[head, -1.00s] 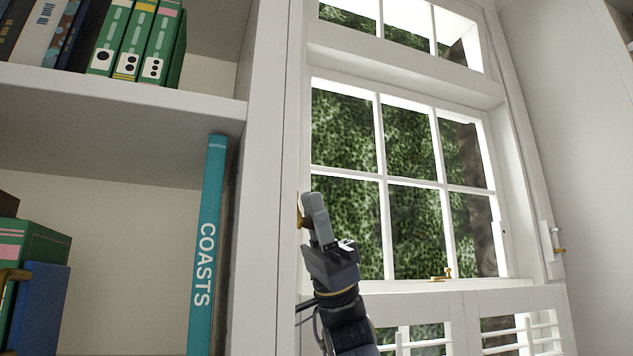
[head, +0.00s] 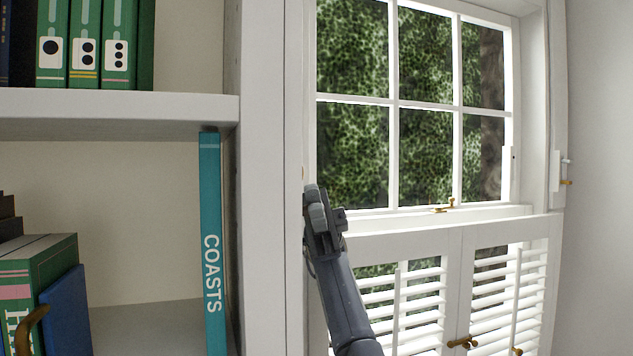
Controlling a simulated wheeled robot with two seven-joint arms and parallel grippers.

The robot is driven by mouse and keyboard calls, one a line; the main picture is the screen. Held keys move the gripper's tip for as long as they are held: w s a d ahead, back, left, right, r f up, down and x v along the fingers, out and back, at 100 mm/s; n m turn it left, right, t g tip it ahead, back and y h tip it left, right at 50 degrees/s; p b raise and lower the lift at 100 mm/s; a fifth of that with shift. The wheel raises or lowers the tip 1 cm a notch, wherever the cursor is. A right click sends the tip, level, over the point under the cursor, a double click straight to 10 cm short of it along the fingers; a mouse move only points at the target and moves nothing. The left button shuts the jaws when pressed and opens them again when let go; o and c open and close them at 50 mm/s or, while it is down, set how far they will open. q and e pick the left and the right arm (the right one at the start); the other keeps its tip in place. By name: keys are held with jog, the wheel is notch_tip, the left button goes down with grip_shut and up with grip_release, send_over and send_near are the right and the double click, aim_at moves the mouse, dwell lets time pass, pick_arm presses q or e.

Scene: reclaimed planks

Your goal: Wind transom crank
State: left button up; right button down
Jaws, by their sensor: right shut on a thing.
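My right gripper (head: 318,207) is at the left jamb of the window, beside the bookcase's side post. Its jaws are shut on the transom crank, which they and the wrist almost wholly hide. I cannot tell the crank's angle. The transom is out of view above the picture now. My left gripper is not in view.
The white sash window (head: 396,155) has a brass latch (head: 444,206). White louvred shutters (head: 402,300) stand below it. At left, a bookcase shelf (head: 110,108) holds green books; a teal COASTS book (head: 210,250) stands below it.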

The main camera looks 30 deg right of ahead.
jog(key=shift+h, duration=0.3)
jog(key=c, duration=1.6)
grip_release()
jog(key=shift+a, duration=0.15)
